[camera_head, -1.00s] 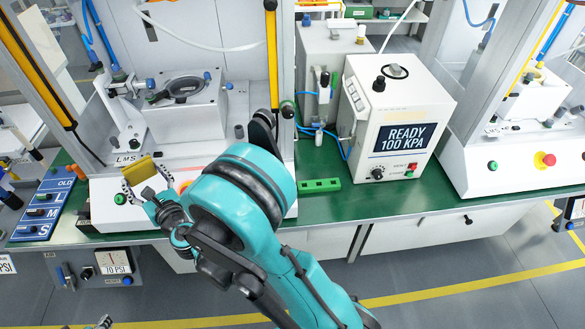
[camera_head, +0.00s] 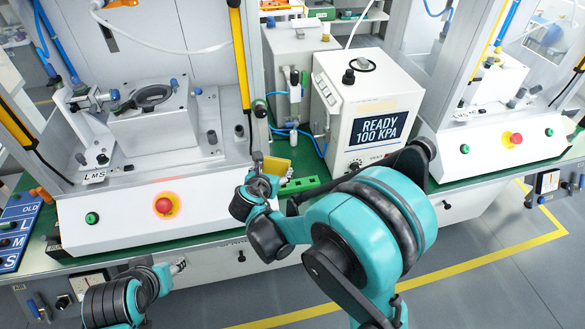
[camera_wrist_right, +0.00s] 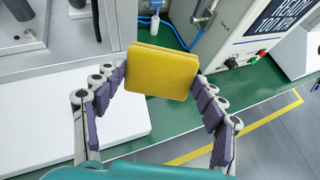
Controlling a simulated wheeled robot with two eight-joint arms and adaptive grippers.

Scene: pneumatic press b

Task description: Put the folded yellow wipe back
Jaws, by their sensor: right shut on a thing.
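The folded yellow wipe (camera_wrist_right: 162,72) is a flat, thick pad held between the finger pads of my right gripper (camera_wrist_right: 160,78) in the right wrist view. In the head view the wipe (camera_head: 277,167) shows only partly behind my right gripper (camera_head: 268,180). It is near the green block (camera_head: 300,186) on the bench, between the left press and the white tester; I cannot tell its height over the bench. My left gripper (camera_head: 179,266) is low in front of the bench, apart from the wipe, and its jaws are too small to read.
The white tester (camera_head: 360,105) reading "READY 100 KPA" stands behind the right arm. The left press base (camera_head: 120,210) has a red stop button (camera_head: 164,205). Green bench top (camera_head: 295,150) shows between press and tester. The blue size board (camera_head: 15,235) is at far left.

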